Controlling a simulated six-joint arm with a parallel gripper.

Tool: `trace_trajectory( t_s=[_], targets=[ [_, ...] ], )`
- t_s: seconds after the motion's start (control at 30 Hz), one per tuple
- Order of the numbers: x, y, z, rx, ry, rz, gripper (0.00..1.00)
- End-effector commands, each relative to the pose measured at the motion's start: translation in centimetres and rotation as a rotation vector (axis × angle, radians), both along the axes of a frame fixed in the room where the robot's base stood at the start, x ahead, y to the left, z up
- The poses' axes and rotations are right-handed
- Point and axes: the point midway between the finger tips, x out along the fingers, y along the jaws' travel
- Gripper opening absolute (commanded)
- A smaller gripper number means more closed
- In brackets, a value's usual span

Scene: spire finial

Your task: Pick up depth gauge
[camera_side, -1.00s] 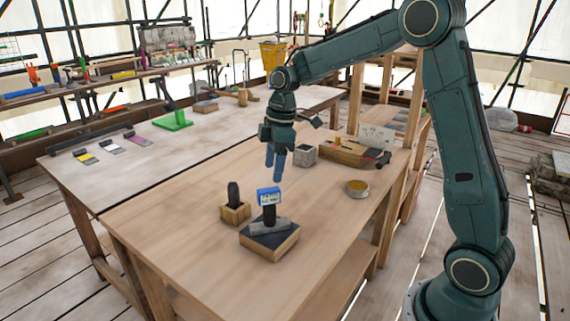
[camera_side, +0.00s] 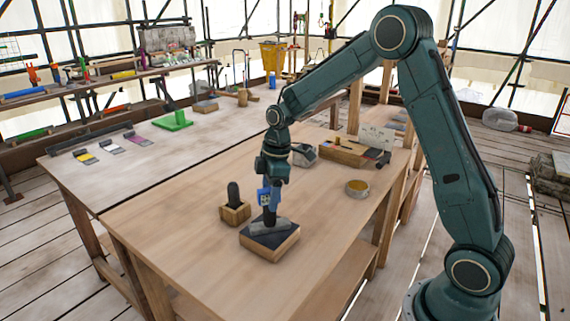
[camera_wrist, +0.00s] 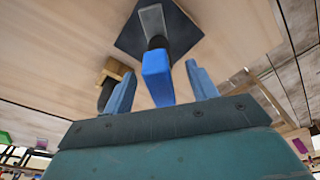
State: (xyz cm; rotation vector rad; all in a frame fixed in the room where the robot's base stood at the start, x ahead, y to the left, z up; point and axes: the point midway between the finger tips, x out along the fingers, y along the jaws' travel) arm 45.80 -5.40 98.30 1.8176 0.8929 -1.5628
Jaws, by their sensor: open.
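The depth gauge (camera_side: 264,197) has a blue head with a small display, a dark stem and a grey foot. It stands upright on a dark-topped wooden block (camera_side: 270,246). In the wrist view the blue head (camera_wrist: 157,75) lies between the two blue fingers of my gripper (camera_wrist: 160,72), with a visible gap on the right side and a gap on the left. In the side view my gripper (camera_side: 270,188) points down at the head and partly covers it. The fingers are open and hold nothing.
A small wooden holder with a dark upright piece (camera_side: 234,205) stands close to the left of the block. A round tin (camera_side: 357,187), a grey cube (camera_side: 304,155) and a wooden tray (camera_side: 345,152) are farther back right. The front of the table is clear.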

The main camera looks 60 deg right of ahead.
Motion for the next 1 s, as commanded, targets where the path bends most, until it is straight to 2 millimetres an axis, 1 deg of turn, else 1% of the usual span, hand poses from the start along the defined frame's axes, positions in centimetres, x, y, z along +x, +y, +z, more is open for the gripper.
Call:
trace_trajectory(
  t_s=[0.03,0.2,0.33,0.47,0.9,0.93,1.0],
  targets=[
    [0.0,0.1,-0.6,0.000,0.004,0.000,0.58],
    [0.2,0.3,-2.7,-0.001,0.004,0.000,0.58],
    [0.3,0.4,-3.7,0.000,0.003,0.000,0.58],
    [0.4,0.5,-4.1,-0.001,0.000,0.001,0.58],
    [0.3,0.4,-4.0,-0.001,0.000,0.001,0.58],
    [0.3,0.4,-4.0,-0.001,0.000,0.001,0.54],
    [0.3,0.4,-4.0,-0.001,0.000,0.001,0.40]
  ],
)
